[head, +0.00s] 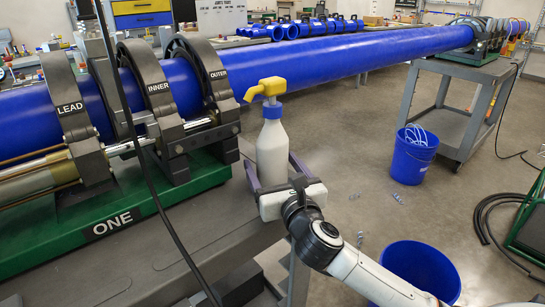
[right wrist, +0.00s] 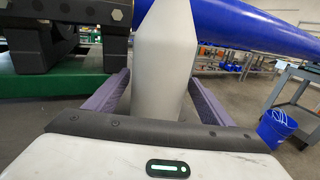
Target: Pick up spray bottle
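The spray bottle (head: 272,150) has a white body and a yellow spray head. It stands upright at the edge of the grey cart top, in front of the blue pipe. My right gripper (head: 275,172) reaches in from the lower right, with one finger on each side of the bottle's lower body. In the right wrist view the bottle (right wrist: 163,65) stands between the two purple-grey fingers of the gripper (right wrist: 160,88). Narrow gaps show beside the bottle, so the fingers look open around it. The bottle's base is hidden behind the gripper. My left gripper is not in view.
The green fusion machine (head: 150,205) with its black clamps holds the long blue pipe (head: 340,52) close behind the bottle. A black cable hangs at left. Blue buckets (head: 414,160) and (head: 420,268) stand on the floor at right, near a second grey cart (head: 450,115).

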